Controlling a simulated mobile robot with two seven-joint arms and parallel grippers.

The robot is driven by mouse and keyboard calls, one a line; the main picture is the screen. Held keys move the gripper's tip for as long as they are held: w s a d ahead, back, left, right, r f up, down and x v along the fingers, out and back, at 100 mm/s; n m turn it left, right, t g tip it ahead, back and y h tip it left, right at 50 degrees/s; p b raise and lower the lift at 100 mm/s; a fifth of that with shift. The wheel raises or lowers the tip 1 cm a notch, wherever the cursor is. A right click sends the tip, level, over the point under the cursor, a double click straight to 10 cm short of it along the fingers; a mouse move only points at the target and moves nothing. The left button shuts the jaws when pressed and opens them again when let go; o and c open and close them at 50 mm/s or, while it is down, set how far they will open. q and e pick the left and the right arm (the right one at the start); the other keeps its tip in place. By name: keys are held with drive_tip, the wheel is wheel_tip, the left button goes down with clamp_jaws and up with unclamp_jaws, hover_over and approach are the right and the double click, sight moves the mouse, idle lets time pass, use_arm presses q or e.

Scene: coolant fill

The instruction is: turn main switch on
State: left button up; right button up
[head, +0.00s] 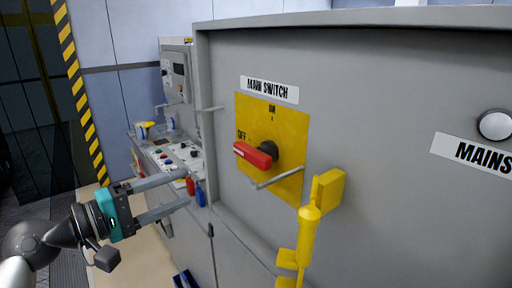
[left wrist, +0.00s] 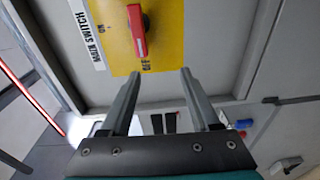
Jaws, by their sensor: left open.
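The main switch is a red handle (head: 256,154) on a dark round hub, set on a yellow plate (head: 286,122) on the grey cabinet front. Its free end points left, toward the OFF mark; ON is marked at the top. A MAIN SWITCH label (head: 270,89) is above. In the left wrist view the red handle (left wrist: 138,38) lies along the picture's vertical, its end toward OFF, beyond the fingertips. My left gripper (head: 185,188) is open and empty, left of and below the handle, apart from it. My right gripper does not show.
A yellow bracket-like part (head: 310,228) juts out below right of the plate. A thin grey rod (head: 278,178) crosses the plate's lower part. A control console (head: 170,155) with red and blue items stands behind my left gripper. A round white lamp (head: 494,125) is at right.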

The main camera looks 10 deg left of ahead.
sight(247, 155)
use_arm(q)
wheel_tip(247, 155, up, 4)
drive_tip(key=s+d+m+h, duration=0.1)
drive_tip(key=d+h, duration=0.1)
drive_tip(key=shift+y, duration=0.4)
drive_tip(key=p+x, duration=0.1)
drive_tip(key=x, duration=0.3)
drive_tip(key=p+x, duration=0.2)
drive_tip(key=x, duration=0.3)
drive_tip(key=p+x, duration=0.1)
drive_tip(key=x, duration=0.3)
drive_tip(key=shift+w+d+f, duration=0.15)
drive_tip(key=shift+d+f, duration=0.2)
drive_tip(key=shift+d, duration=0.1)
drive_tip(key=shift+w+d+f, duration=0.1)
drive_tip(key=shift+w+d, duration=0.25)
drive_tip(key=shift+w, duration=0.05)
clamp_jaws()
